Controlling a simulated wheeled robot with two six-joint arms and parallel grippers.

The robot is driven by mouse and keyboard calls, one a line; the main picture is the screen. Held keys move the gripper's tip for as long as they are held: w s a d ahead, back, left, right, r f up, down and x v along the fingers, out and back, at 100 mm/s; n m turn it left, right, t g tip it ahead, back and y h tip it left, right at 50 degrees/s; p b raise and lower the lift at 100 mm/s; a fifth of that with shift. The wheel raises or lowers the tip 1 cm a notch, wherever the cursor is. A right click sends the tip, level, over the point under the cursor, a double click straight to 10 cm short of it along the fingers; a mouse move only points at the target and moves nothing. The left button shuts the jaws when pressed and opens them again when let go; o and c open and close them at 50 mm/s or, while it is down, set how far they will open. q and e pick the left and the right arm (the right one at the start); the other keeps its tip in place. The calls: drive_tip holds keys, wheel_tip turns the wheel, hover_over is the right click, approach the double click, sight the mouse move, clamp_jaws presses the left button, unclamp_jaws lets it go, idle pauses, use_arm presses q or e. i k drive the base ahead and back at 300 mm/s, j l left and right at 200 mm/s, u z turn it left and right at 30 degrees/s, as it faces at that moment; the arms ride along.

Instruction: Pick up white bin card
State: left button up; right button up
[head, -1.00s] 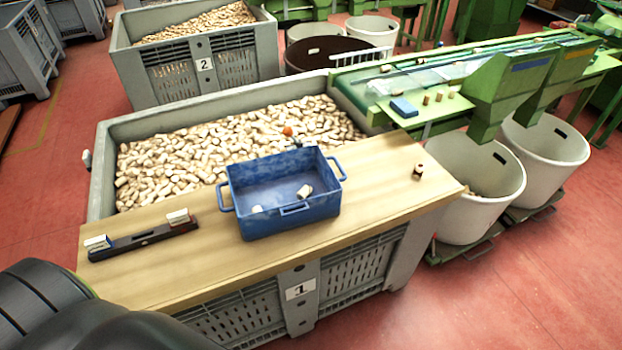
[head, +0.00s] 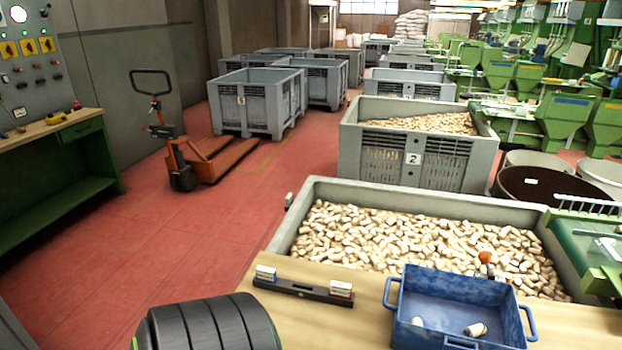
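White number cards show on the bin fronts: a card reading 2 (head: 413,158) on the bin behind the nearest one, and a card reading 5 (head: 241,100) on a bin farther back. A black rail (head: 303,289) lies on the wooden board, with a small white block at its left end (head: 265,273) and another at its right end (head: 341,289). A small pale piece (head: 289,200) sits at the left rim of the nearest bin. I cannot tell which of these is the white bin card.
The nearest grey bin (head: 330,188) is full of cork stoppers. A blue crate (head: 455,290) with a few stoppers stands on the wooden board (head: 370,325). An orange pallet truck (head: 190,155) and a green workbench (head: 60,150) stand at left. Red floor between them is clear.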

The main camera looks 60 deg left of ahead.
sight(289, 198)
drive_tip(key=u, duration=2.2)
drive_tip(key=z, duration=1.3)
drive_tip(key=u, duration=1.3)
drive_tip(key=i+j, duration=0.1)
drive_tip(key=j, duration=0.35)
drive_tip(key=i+j, duration=0.1)
drive_tip(key=j, duration=0.4)
drive_tip(key=i+j, duration=0.15)
drive_tip(key=j, duration=0.2)
drive_tip(key=i+j+z, duration=0.1)
drive_tip(key=j, duration=0.25)
drive_tip(key=i+j, duration=0.15)
drive_tip(key=j, duration=0.25)
drive_tip(key=i+j, duration=0.1)
drive_tip(key=j, duration=0.25)
drive_tip(key=i+j+z, duration=0.1)
drive_tip(key=j, duration=0.25)
drive_tip(key=i+j, duration=0.15)
drive_tip(key=j, duration=0.25)
